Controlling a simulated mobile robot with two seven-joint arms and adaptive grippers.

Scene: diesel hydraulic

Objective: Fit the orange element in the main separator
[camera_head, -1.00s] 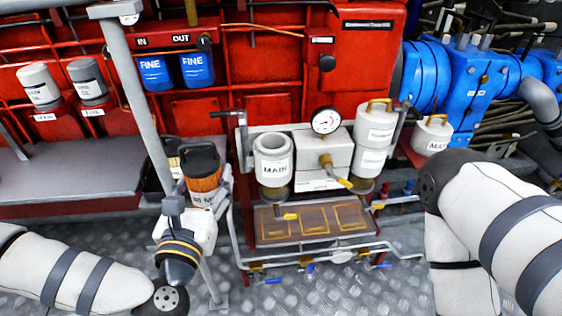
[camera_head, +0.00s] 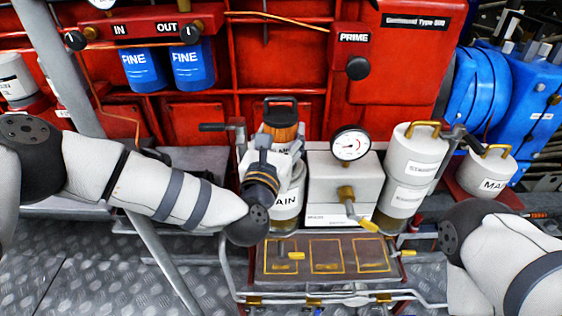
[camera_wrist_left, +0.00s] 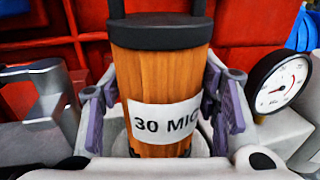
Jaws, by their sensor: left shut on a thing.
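The orange element (camera_head: 283,131), with a black top and handle, is upright in my left gripper (camera_head: 272,150). In the left wrist view the element (camera_wrist_left: 158,75) has a white "30 MIC" label, with purple-padded fingers (camera_wrist_left: 165,120) on both sides. The element is over the white main separator (camera_head: 287,203), labelled MAIN. My gripper and wrist hide much of the separator's mouth. I cannot tell whether the element's lower end is inside it or just above. My right gripper is out of view; only part of the right arm shows.
A gauge (camera_head: 350,145) and white block (camera_head: 335,180) stand just right of the main separator. The closed standby separator (camera_head: 412,165) is beyond them. A lid marked MAIN (camera_head: 487,172) sits at the right. A drip tray (camera_head: 325,255) and pipe rail are in front.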

